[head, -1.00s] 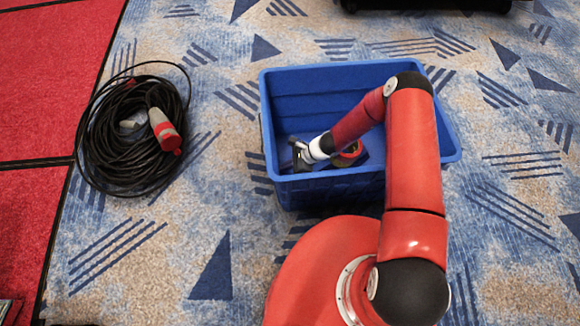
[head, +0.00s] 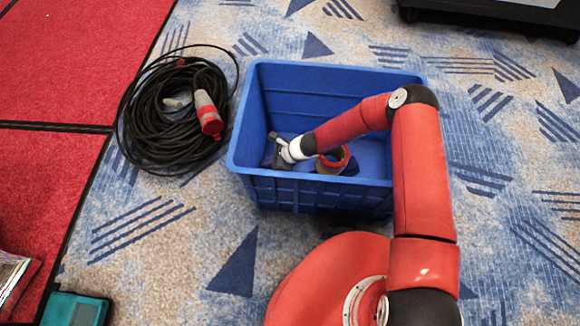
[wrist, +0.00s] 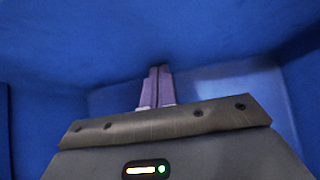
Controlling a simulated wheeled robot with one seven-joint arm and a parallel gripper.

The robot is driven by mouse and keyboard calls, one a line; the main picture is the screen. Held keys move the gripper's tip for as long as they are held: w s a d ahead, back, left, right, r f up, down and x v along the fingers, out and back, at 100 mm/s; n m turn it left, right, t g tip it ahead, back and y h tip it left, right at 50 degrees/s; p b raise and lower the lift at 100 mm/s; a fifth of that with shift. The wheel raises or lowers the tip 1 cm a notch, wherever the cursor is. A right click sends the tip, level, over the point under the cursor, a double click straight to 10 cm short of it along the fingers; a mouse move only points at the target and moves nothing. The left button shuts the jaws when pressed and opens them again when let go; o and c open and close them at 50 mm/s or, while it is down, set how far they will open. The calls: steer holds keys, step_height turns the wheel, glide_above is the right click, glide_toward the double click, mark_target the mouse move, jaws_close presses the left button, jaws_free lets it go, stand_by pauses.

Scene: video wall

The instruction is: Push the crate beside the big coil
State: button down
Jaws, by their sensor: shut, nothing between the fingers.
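The blue crate (head: 340,81) stands on the carpet in the middle of the head view. The big coil (head: 150,132) of black cable, with a red and grey plug, lies just left of it. The crate's upper left edge almost meets the coil in the picture; I cannot tell whether they touch. My arm reaches over the crate's right side. My gripper (head: 273,158) is inside the crate, low near its left wall. In the wrist view the fingers (wrist: 157,75) are shut and empty, facing a blue wall; contact is unclear.
A round thing with a red rim (head: 345,160) is in the crate beside my gripper. A teal box (head: 75,309) lies at the lower left near the red carpet (head: 55,70). A black case (head: 490,15) stands at the upper right. The patterned carpet right of the crate is clear.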

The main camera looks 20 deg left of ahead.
mark_target(258, 160)
steer(key=a, duration=0.2)
steer(key=s+a, duration=0.1)
steer(key=a, duration=0.1)
steer(key=shift+s+a+b, duration=0.2)
steer(key=shift+a+b, duration=0.1)
steer(key=shift+b, duration=0.05)
steer(key=shift+r, duration=0.1)
